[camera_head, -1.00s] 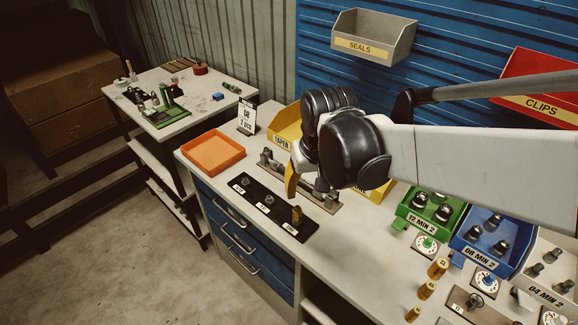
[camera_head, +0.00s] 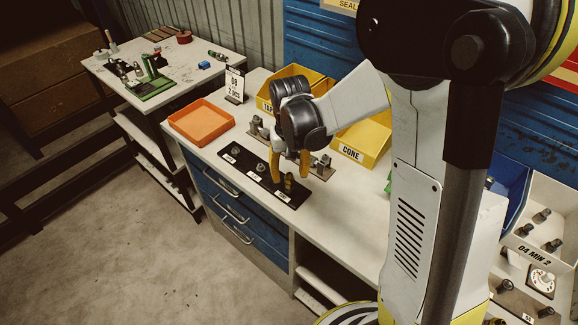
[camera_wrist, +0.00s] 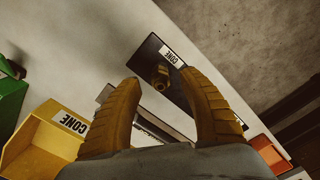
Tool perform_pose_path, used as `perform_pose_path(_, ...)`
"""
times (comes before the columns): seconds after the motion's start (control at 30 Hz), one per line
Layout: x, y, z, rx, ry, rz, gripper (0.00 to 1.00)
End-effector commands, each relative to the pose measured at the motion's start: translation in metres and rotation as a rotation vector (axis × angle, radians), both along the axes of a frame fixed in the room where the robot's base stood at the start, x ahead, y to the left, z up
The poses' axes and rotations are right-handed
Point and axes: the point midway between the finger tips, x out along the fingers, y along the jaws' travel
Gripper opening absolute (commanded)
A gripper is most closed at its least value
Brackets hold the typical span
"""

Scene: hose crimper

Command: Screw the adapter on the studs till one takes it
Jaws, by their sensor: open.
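The brass adapter (camera_head: 288,183) stands on the front-right stud of a black plate (camera_head: 245,161), at the end labelled CONE in the wrist view. Two bare grey studs show on the plate, the middle one (camera_head: 262,167) and the far-left one (camera_head: 233,150). My gripper (camera_head: 290,178) is open and points down above the adapter, with its yellow fingers apart. In the wrist view the adapter (camera_wrist: 161,78) lies beyond and between the open fingertips, clear of both fingers. How far the adapter sits down on its stud I cannot tell.
An orange tray (camera_head: 201,122) lies left of the plate. Yellow TAPER and CONE (camera_head: 362,145) bins stand behind, with a fixture strip between them and the plate. A card reading 08, 2 pcs (camera_head: 235,84) stands at the back. The bench's front edge is close to the plate.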

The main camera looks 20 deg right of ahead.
Motion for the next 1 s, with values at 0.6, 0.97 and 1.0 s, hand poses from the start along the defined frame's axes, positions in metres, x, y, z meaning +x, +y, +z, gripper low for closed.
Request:
perform_pose_path(0.6, -0.005, 0.001, -0.034, 0.000, 0.000, 0.000, 0.48)
perform_pose_path(0.97, -0.005, 0.001, -0.034, 0.000, 0.000, 0.000, 0.00)
perform_pose_path(1.0, -0.006, 0.001, -0.034, 0.000, 0.000, 0.011, 0.00)
